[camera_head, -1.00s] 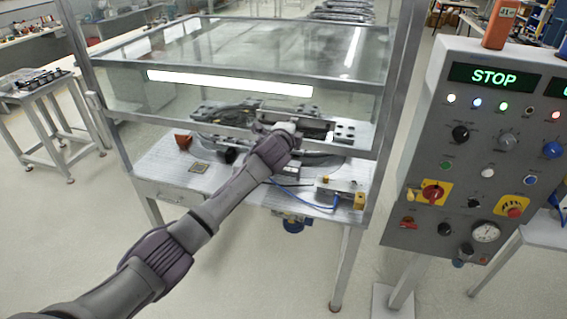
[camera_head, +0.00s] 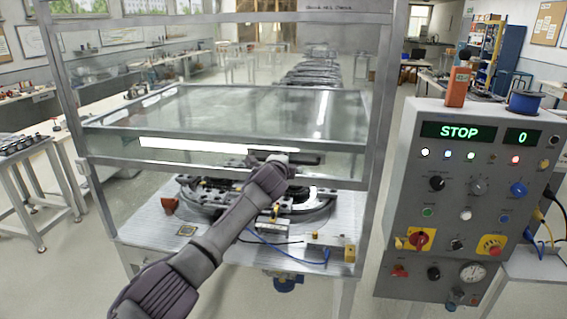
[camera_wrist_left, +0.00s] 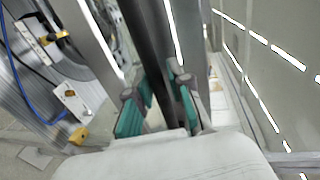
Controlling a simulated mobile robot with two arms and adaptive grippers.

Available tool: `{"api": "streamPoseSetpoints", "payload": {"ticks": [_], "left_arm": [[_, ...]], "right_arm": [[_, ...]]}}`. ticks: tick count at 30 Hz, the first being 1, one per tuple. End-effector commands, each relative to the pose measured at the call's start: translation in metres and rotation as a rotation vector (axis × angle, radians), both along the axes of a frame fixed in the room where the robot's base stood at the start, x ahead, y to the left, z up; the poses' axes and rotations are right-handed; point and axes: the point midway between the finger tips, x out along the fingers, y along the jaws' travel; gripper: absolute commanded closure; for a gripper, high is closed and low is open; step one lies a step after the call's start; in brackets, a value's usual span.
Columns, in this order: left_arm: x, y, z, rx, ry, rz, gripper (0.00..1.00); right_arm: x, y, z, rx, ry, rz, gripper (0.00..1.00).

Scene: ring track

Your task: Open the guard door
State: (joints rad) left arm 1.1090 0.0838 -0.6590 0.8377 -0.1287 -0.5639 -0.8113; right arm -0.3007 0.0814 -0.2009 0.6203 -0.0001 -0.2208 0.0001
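The guard door (camera_head: 110,144) is a clear panel in a grey metal frame across the front of the enclosure, its lower rail hanging above the machine table. A dark handle bar (camera_head: 305,158) is mounted on that rail. My left arm reaches up from the bottom of the head view, and its gripper (camera_head: 272,164) is at the handle, with its fingers mostly hidden there. In the left wrist view, the green-padded fingers of this gripper (camera_wrist_left: 163,100) close around the dark handle bar (camera_wrist_left: 150,45). My right gripper is not in view.
Behind the door, a round fixture (camera_head: 205,192) sits on the machine table (camera_head: 150,222). A small sensor block with a blue cable (camera_head: 328,243) lies at the table's front right. The control panel (camera_head: 455,200) reading STOP stands to the right. A side table (camera_head: 25,150) stands left.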

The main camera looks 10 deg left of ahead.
Motion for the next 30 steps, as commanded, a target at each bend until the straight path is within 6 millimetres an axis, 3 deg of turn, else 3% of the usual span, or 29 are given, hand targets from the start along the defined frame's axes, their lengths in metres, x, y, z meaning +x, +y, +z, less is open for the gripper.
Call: {"api": "streamPoseSetpoints", "payload": {"ticks": [14, 30], "left_arm": [[-0.007, 0.001, -0.001, 0.0, 0.001, -0.001, 0.75], [-0.08, 0.003, 0.015, 0.0, 0.0, -0.001, 0.75]], "right_arm": [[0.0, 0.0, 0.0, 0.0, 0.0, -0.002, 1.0], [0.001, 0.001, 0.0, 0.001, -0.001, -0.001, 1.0]]}}
